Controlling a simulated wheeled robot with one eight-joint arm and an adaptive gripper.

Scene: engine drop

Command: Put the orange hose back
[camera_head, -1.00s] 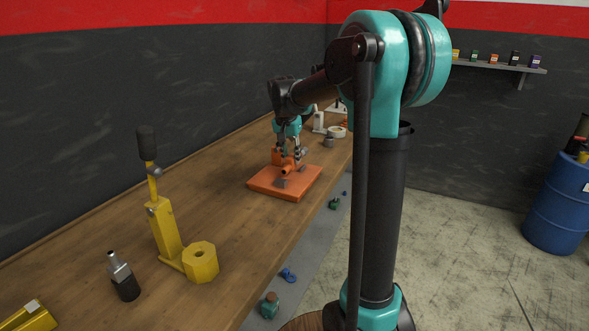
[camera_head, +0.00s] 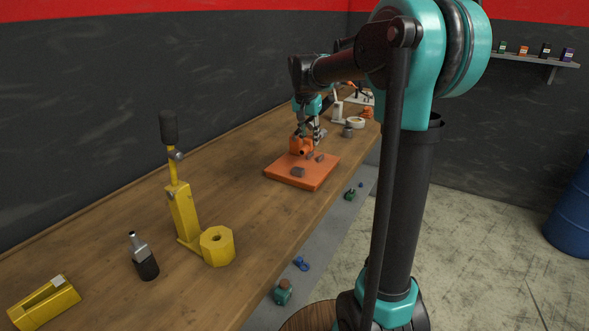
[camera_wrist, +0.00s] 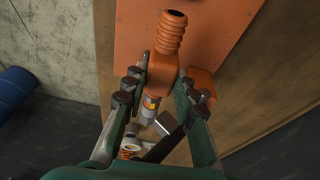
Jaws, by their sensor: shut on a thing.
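An orange hose (camera_wrist: 169,38) with a ribbed open end is held between the fingers of my gripper (camera_wrist: 162,76) in the wrist view. In the head view my gripper (camera_head: 302,130) is over the far side of the orange board (camera_head: 283,177), and the hose (camera_head: 300,146) shows below it. The board also shows in the wrist view (camera_wrist: 225,25). I cannot tell whether the hose touches the board. Dark grey parts (camera_head: 298,172) lie on the board. Another rounded orange part (camera_wrist: 203,78) is beside the right finger, partly hidden.
A yellow lever tool (camera_head: 184,212), a grey-and-black bottle-like item (camera_head: 143,257) and a yellow holder (camera_head: 44,303) stand nearer on the wooden bench (camera_head: 110,230). A white ring (camera_head: 355,122) and other items stand farther back. Small parts lie on the grey strip (camera_head: 325,235) beside the bench.

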